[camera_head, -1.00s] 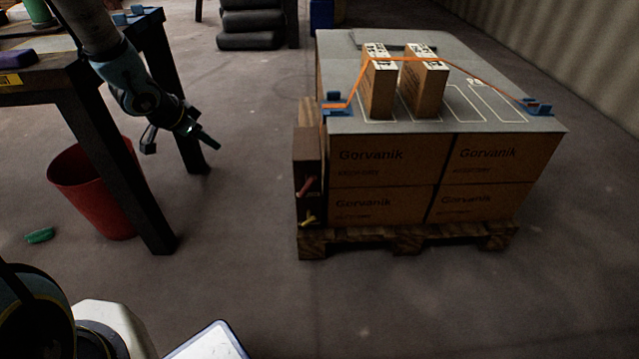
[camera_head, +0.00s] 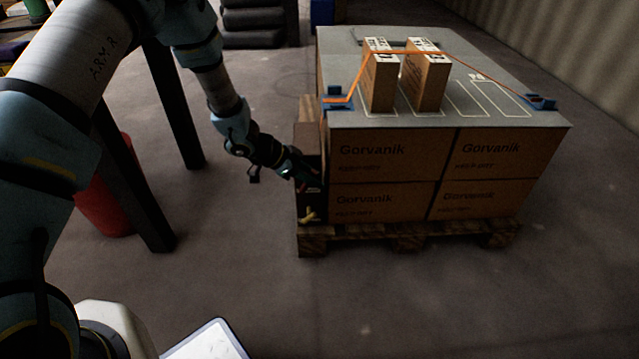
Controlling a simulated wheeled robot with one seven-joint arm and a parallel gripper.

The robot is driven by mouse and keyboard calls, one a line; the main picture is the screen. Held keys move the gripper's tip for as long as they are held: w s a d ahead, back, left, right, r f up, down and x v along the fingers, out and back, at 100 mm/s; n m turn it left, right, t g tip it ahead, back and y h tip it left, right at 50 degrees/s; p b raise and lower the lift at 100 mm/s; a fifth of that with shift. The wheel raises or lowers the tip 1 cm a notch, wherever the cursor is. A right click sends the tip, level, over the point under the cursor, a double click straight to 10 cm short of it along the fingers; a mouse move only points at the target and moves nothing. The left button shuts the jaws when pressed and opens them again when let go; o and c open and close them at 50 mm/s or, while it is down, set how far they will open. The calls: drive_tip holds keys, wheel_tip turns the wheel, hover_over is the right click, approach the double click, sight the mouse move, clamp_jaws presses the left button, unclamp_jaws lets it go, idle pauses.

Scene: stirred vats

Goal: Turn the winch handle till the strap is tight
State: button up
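An orange strap (camera_head: 465,62) runs from a blue bracket (camera_head: 337,99) at the left, over two upright cartons (camera_head: 428,82), to a blue bracket (camera_head: 538,102) at the right. It also runs down at the left edge toward a dark winch box (camera_head: 308,207) on the left side of the stack. A yellow handle (camera_head: 307,215) shows low on this box. My gripper (camera_head: 309,181) is at the box's front, above the yellow handle, where the red handle sits. The gripper covers most of the red handle, so its grip and finger opening cannot be made out.
The brown boxes (camera_head: 380,158) with a grey top sheet (camera_head: 470,115) stand on a wooden pallet (camera_head: 405,235). A dark table leg (camera_head: 172,105) and a red bin (camera_head: 103,210) are at the left, partly behind my arm. The floor in front is clear.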

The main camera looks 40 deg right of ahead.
drive_tip(key=shift+x, duration=1.1)
clamp_jaws()
